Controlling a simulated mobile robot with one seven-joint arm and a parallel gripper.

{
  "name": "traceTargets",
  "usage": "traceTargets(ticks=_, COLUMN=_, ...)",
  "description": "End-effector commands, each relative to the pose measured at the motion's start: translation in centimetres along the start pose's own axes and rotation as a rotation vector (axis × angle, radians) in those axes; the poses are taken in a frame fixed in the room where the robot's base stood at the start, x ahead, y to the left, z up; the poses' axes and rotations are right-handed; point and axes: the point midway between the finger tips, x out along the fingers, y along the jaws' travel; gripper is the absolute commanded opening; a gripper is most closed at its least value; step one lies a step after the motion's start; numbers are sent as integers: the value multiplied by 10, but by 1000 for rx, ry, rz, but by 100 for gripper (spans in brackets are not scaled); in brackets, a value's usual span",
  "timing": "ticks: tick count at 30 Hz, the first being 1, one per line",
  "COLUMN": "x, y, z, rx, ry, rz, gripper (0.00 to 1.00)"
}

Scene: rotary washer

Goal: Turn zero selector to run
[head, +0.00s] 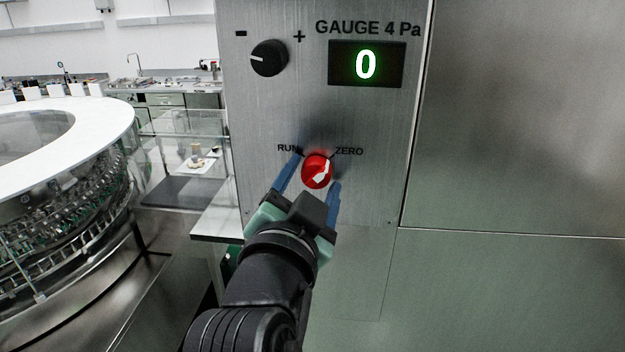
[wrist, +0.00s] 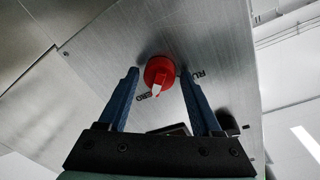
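The zero selector (head: 318,171) is a red round knob with a white pointer mark, on the metal panel below the gauge. RUN is printed at its upper left and ZERO at its upper right. The white mark leans toward ZERO. The selector also shows in the wrist view (wrist: 159,72), near the middle. My gripper (head: 316,172) is open, with one blue finger on each side of the knob. In the wrist view the fingertips (wrist: 159,73) flank the knob, with a visible gap on the left. Whether the right finger touches it I cannot tell.
A black knob (head: 269,58) with minus and plus marks sits higher on the panel (head: 270,115). The GAUGE 4 Pa display (head: 366,64) beside it reads 0. A round machine with a white top (head: 110,112) stands at left. The panel right of the selector is clear.

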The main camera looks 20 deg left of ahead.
Motion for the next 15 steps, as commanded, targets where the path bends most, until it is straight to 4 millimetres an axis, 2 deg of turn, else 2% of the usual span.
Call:
traceTargets(ticks=1, x=0, y=0, z=0, rx=0, ry=0, rz=0, gripper=55)
traceTargets(ticks=2, x=0, y=0, z=0, rx=0, ry=0, rz=0, gripper=50)
traceTargets(ticks=10, x=0, y=0, z=0, rx=0, ry=0, rz=0, gripper=1)
traceTargets(ticks=15, x=0, y=0, z=0, rx=-4, ry=0, rz=0, gripper=0)
